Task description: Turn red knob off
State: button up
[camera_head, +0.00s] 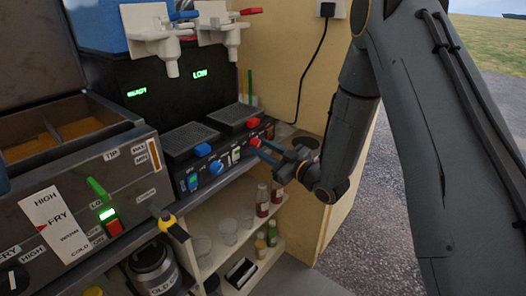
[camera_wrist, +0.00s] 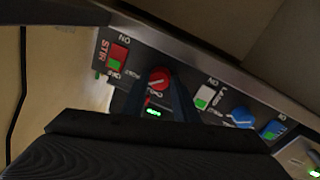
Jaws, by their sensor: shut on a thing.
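The red knob (camera_wrist: 159,78) is on the dark control panel of the drinks machine, between my gripper's two dark fingers (camera_wrist: 160,98) in the wrist view. My gripper is shut on it. In the head view the red knob (camera_head: 255,142) is small and sits at the tips of my gripper (camera_head: 263,149), which reaches in from the right. A pale mark shows on the knob's face, but its exact setting is too small to read. A small green display (camera_wrist: 153,113) is lit just below the knob in the wrist view.
Beside the knob are a red STIR switch (camera_wrist: 118,56) and a white switch (camera_wrist: 206,96). A blue knob (camera_wrist: 242,118) and blue switch (camera_wrist: 272,130) are further along. Drip trays (camera_head: 238,115) sit above the panel. Bottles (camera_head: 262,200) stand on the shelf below. A fryer (camera_head: 75,205) is at left.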

jog(key=n+b, duration=0.2)
jog(key=n, duration=0.1)
jog(key=n+b, duration=0.2)
jog(key=n, duration=0.1)
jog(key=shift+w+d+f+n+y+b, duration=0.1)
jog(key=shift+w+f+n+y+b, duration=0.1)
jog(key=shift+n+y+b, duration=0.2)
jog(key=n+y+b, duration=0.1)
jog(key=n+b, duration=0.4)
jog(key=n, duration=0.2)
jog(key=n+g+b, duration=0.1)
jog(key=n+b, duration=0.4)
jog(key=shift+w+d+y, duration=0.1)
jog(key=shift+y, duration=0.2)
jog(key=n+b, duration=0.4)
jog(key=shift+r+g+b, duration=0.1)
jog(key=shift+g+b, duration=0.2)
jog(key=shift+b, duration=0.1)
jog(key=shift+n, duration=0.5)
jog(key=o, duration=1.1)
jog(key=shift+c, duration=0.2)
